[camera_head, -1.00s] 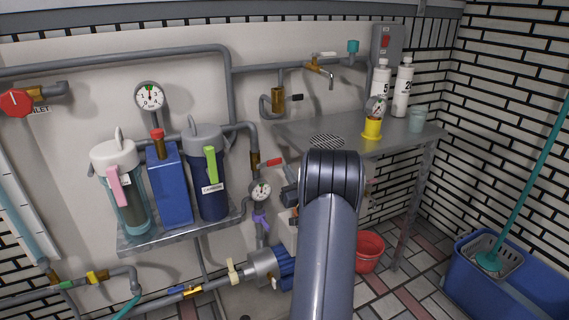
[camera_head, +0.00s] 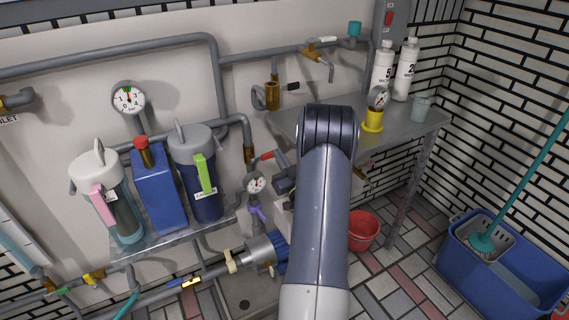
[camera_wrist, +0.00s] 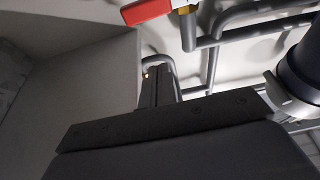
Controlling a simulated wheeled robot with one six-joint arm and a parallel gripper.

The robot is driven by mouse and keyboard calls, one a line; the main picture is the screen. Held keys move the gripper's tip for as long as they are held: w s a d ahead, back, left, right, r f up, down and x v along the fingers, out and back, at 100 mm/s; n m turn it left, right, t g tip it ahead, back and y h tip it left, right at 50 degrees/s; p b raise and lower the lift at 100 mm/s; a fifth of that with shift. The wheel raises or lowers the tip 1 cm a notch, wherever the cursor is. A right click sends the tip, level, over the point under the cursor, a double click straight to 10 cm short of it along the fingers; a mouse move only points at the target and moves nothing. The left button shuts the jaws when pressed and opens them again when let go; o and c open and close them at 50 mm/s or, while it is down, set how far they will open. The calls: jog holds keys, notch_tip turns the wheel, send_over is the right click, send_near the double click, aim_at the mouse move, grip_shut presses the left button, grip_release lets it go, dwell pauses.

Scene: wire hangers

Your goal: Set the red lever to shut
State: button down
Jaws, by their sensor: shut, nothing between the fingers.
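The red lever (camera_head: 267,155) is on a brass valve (camera_head: 249,154) in the vertical grey pipe, right of the filter housings. It points roughly sideways, across the pipe. In the wrist view the red lever (camera_wrist: 147,10) is at the top edge, partly cut off, beside its brass fitting (camera_wrist: 187,10). My gripper (camera_wrist: 158,72) shows in the wrist view as dark, narrow fingers close together, with nothing held. They appear below the lever in the picture and apart from it.
A small gauge (camera_head: 256,184) and a purple lever (camera_head: 257,213) are below the valve. The blue filter housing (camera_head: 200,175) is left of it. The metal counter (camera_head: 418,128) is to the right, with a yellow-based gauge (camera_head: 373,121). Grey pipes run close by.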

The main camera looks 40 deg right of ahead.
aim_at(264, 157)
jog(key=w, duration=0.1)
jog(key=w+f, duration=0.1)
jog(key=w, duration=0.1)
jog(key=w+d+f+b, duration=0.1)
jog(key=shift+w+d+f, duration=0.1)
jog(key=shift+w+f, duration=0.05)
jog(key=shift+w, duration=0.2)
